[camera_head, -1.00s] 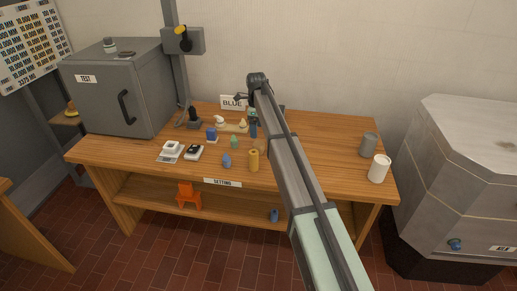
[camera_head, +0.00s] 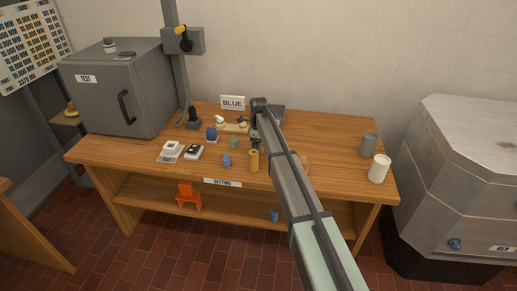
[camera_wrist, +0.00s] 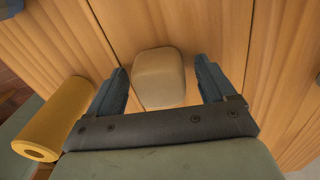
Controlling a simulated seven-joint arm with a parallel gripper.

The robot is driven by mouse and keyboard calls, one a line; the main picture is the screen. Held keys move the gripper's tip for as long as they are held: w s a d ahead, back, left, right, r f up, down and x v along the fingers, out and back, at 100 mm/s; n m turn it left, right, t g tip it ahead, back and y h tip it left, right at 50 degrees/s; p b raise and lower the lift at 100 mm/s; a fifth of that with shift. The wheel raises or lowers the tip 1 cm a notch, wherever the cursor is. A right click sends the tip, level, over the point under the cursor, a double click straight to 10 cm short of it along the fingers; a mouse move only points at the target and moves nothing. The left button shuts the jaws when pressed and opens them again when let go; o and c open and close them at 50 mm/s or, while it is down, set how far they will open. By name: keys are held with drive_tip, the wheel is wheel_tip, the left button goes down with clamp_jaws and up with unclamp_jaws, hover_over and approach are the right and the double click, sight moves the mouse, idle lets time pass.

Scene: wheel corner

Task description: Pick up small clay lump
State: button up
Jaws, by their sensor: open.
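The small clay lump (camera_wrist: 158,78) is a tan, rounded block on the wooden bench top, seen in the wrist view. My gripper (camera_wrist: 161,66) is open, with one dark finger on each side of the lump in that view. Gaps show between the lump and both fingers, wider on the right. How high the fingertips are above the bench is hard to tell. In the head view my gripper (camera_head: 255,140) points down over the middle of the bench, and I cannot make out the lump there, probably because my arm covers it.
A yellow cylinder (camera_wrist: 55,118) lies close left of my gripper in the wrist view; it also shows in the head view (camera_head: 254,161). Several small items, including a blue lump (camera_head: 227,160), stand further left. Grey (camera_head: 369,145) and white (camera_head: 379,169) cups stand at the right end.

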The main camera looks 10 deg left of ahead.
drive_tip(key=c, duration=1.2)
drive_tip(key=shift+r, duration=0.15)
drive_tip(key=shift+c, duration=0.2)
